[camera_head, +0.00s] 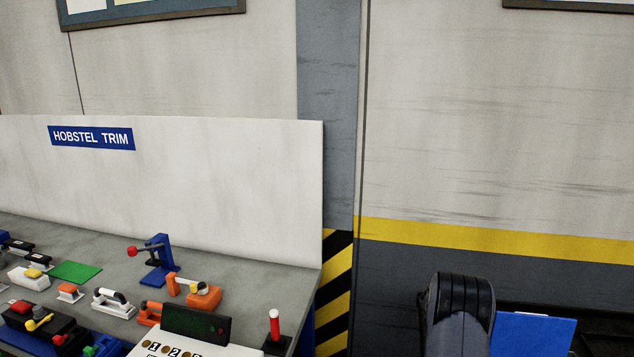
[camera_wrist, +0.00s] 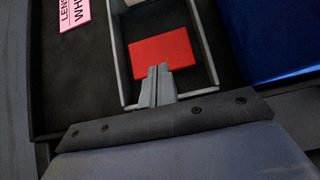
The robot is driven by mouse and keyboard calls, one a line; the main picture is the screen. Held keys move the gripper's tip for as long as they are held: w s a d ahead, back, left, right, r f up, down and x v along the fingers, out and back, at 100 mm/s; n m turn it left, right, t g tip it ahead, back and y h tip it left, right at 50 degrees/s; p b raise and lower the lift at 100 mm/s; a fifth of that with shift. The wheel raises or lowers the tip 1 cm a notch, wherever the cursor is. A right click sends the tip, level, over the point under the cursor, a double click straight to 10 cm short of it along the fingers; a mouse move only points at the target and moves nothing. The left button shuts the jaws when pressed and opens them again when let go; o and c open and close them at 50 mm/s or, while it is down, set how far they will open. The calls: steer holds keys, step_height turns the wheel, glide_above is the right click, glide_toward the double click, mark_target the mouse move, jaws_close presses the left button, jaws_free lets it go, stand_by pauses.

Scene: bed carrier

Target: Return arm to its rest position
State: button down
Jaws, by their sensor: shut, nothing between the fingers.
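My gripper (camera_wrist: 158,76) shows at the lower middle of the wrist view, its two grey fingers together with nothing between them. The fingertips overlap the near edge of a red block (camera_wrist: 163,50) in the picture; I cannot tell whether they touch it. The block lies in a narrow grey-walled tray (camera_wrist: 120,60). In the head view a dark grey, black-ribbed part of my arm (camera_head: 459,315) stands at the lower right. The gripper itself does not show there.
A blue surface (camera_head: 531,335) is beside my arm, and a blue one (camera_wrist: 270,35) is right of the tray. A pink label (camera_wrist: 74,12) lies left of it. The wall (camera_head: 500,130) stands behind.

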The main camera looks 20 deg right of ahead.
steer(key=shift+w+a, duration=0.35)
steer(key=shift+a, duration=0.25)
steer(key=shift+w+a, duration=0.3)
steer(key=shift+a, duration=0.3)
